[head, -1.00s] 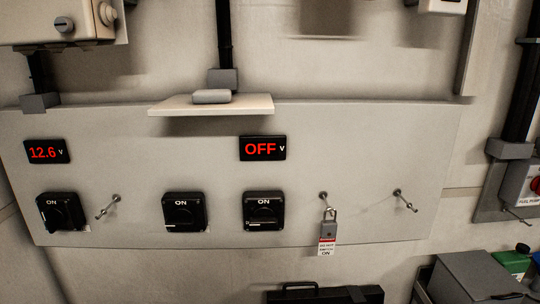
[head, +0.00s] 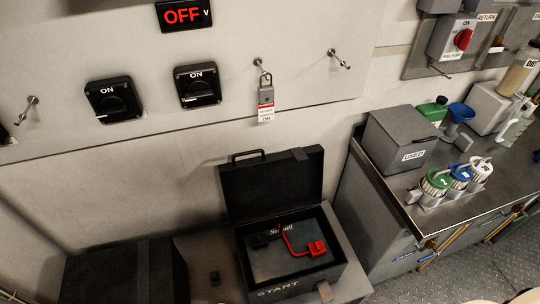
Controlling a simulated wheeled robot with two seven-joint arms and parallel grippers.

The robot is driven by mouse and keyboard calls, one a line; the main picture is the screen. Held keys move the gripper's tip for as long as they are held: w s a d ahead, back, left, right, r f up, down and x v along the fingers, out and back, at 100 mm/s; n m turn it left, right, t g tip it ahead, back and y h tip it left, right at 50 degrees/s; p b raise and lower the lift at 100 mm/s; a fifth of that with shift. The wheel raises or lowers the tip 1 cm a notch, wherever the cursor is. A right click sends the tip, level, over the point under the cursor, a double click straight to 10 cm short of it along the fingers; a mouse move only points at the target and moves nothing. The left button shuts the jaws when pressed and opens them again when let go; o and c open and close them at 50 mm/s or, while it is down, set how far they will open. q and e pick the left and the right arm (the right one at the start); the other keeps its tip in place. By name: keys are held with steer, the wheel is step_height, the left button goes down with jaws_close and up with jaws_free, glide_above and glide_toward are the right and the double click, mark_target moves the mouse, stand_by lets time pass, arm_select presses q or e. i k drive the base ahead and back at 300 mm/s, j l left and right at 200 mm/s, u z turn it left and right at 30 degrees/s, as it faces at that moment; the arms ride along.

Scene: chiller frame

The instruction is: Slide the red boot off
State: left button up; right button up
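The red boot (head: 317,248) is a small red cap at the right side of an open black box (head: 322,212), on top of a grey battery (head: 282,260). A red cable (head: 289,243) runs from it towards the middle of the battery. A dark piece (head: 262,239) sits on the battery's left side. I cannot tell what lies under the boot. Neither of my grippers is in the head view.
The box lid (head: 270,184) stands open against the wall. A black case (head: 122,274) stands to the left. A steel counter (head: 405,190) with a USED box (head: 400,140) and several coloured-lid containers stands to the right. A tagged padlock (head: 265,95) hangs from a wall hook.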

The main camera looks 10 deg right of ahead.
mark_target(317, 248)
steer(key=z, duration=0.7)
